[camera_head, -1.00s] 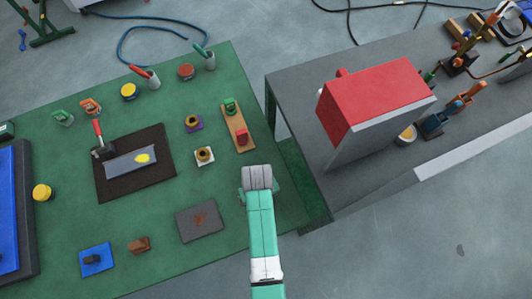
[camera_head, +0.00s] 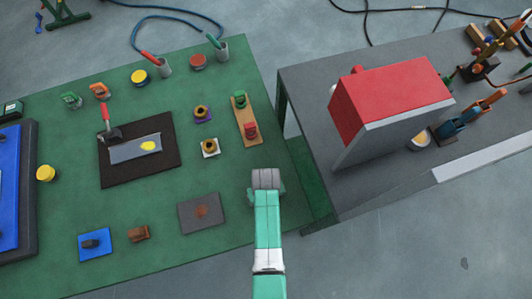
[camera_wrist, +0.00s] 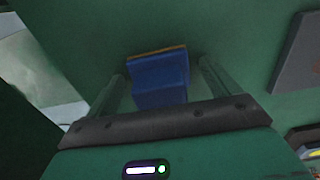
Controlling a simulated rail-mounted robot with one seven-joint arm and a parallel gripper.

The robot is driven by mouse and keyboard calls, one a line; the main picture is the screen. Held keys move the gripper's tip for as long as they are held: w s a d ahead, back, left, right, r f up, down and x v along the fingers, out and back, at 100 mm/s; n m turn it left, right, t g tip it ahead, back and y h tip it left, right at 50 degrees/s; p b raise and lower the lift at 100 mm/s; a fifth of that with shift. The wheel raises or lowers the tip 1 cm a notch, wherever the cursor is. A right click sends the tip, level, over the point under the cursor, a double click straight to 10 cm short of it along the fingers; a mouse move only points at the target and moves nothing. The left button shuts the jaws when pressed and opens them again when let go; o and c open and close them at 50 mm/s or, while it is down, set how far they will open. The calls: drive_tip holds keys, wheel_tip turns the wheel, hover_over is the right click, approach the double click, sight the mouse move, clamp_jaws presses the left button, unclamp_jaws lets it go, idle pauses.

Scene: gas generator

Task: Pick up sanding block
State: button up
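A blue block (camera_wrist: 160,78) with a thin orange-tan edge, which looks like the sanding block, lies on the green table top in the wrist view. My gripper (camera_wrist: 162,72) is open, with one finger on each side of the block. A gap shows between the block and each finger; I cannot tell whether the fingertips are down around it or still above it. In the head view my gripper (camera_head: 266,190) is over the right part of the green table (camera_head: 150,270), and the block is hidden beneath it.
A grey square plate (camera_head: 202,212) lies left of my gripper. A wooden strip with green and red pieces (camera_head: 246,120) lies behind it. A grey bench (camera_head: 310,95) with a red-topped box (camera_head: 395,90) stands to the right. Bare green table surrounds the block.

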drive_tip(key=c, duration=1.1)
drive_tip(key=shift+r, duration=0.1)
drive_tip(key=shift+r+p, duration=0.35)
drive_tip(key=shift+r, duration=0.25)
wheel_tip(320, 180, up, 3)
drive_tip(key=shift+f+p, duration=0.15)
drive_tip(key=shift+p, duration=0.3)
drive_tip(key=s, duration=0.5)
drive_tip(key=s+d+p, duration=0.1)
drive_tip(key=s, duration=0.4)
drive_tip(key=s+d+r+p, duration=0.1)
drive_tip(key=s, duration=0.5)
drive_tip(key=shift+d, duration=0.15)
drive_tip(key=shift+w, duration=0.1)
